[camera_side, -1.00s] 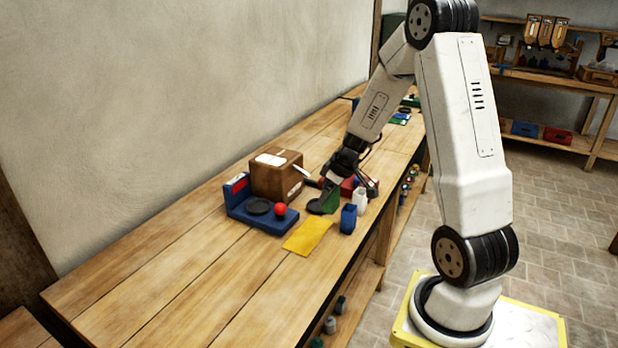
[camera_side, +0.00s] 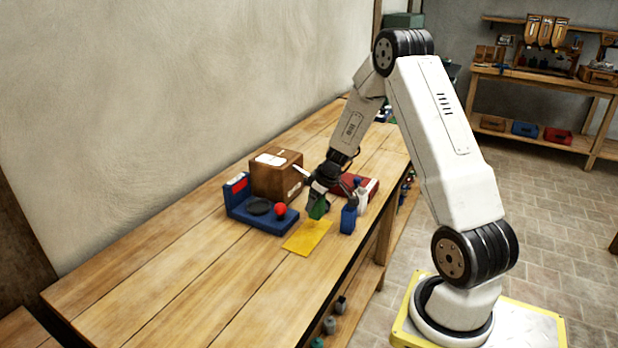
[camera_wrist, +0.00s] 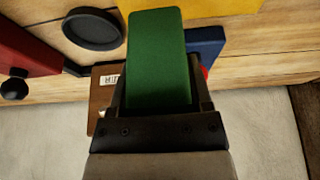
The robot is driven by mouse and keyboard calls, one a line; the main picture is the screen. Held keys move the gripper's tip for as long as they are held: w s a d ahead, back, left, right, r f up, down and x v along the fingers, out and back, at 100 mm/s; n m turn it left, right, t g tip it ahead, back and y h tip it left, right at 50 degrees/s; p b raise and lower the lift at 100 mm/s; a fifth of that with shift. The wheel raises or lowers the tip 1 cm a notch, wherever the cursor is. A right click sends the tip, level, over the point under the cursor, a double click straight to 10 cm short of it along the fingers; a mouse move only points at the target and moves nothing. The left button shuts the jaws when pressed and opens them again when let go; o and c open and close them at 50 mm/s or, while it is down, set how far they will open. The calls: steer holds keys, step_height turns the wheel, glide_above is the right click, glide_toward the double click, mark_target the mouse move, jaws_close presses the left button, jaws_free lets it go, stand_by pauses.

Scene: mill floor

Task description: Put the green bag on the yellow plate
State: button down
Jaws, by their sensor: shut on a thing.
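The green bag (camera_side: 318,209) is between the fingers of my gripper (camera_side: 316,196), which is shut on it. In the wrist view the bag (camera_wrist: 157,60) fills the space between the fingers and points up in the picture. The yellow plate (camera_side: 307,238) lies flat on the bench, just below and in front of the bag in the side view. Part of the plate also shows at the top of the wrist view (camera_wrist: 222,6). The bag looks to be a little above the plate's back edge; I cannot tell the exact gap.
A blue scale-like stand (camera_side: 262,220) with a red ball (camera_side: 280,210) is left of the plate. A brown box (camera_side: 276,176) stands behind. The bench front left is clear.

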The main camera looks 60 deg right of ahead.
mark_target(314, 209)
steer(key=shift+w+d+f, duration=0.15)
steer(key=shift+w+f, duration=0.1)
steer(key=shift+f, duration=1.55)
steer(key=shift+f, duration=0.15)
jaws_free()
steer(key=v, duration=1.2)
steer(key=shift+s, duration=0.1)
